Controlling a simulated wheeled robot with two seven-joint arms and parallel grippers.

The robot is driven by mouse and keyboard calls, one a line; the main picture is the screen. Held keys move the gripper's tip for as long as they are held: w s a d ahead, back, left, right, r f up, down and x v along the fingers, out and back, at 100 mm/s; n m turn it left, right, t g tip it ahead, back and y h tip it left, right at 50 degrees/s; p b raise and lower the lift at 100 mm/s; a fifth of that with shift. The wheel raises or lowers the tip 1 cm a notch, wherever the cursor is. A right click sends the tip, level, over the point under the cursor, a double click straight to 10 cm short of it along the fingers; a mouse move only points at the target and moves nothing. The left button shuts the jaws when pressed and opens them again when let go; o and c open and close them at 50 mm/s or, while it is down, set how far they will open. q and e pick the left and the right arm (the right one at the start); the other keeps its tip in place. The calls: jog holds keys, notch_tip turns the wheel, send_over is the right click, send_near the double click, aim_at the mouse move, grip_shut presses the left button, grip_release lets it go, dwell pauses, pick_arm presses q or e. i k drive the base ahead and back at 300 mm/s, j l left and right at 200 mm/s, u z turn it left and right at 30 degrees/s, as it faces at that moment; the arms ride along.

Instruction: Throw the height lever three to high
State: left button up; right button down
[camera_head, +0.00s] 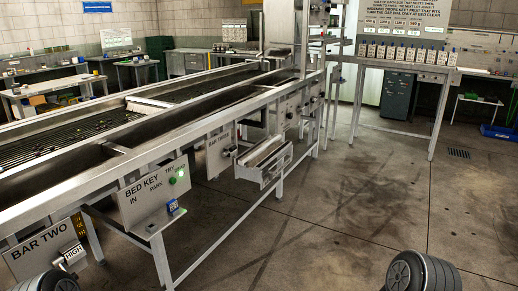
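The panel marked BAR THREE (219,149) hangs on the side of the long steel sizer frame, left of the picture's middle. A small dark part, possibly its lever, shows at the panel's right edge. It is too small to tell how it is set. Nearer, at the lower left, is the BAR TWO panel (44,248) with a lever and a HIGH tag (72,257) beside it. Only dark rounded parts of my two arms show at the bottom edge, lower left and lower right. Neither gripper's fingers are in view.
Between the bar panels hangs a BED KEY panel (152,194) with a green button. A metal tray (264,160) juts out from the frame just right of BAR THREE. Concrete floor (340,215) is clear on the right.

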aim_at(234, 148)
jog(key=z, duration=0.4)
jog(key=i+j+z, duration=0.8)
jog(key=i+j, duration=0.25)
jog(key=j, duration=0.1)
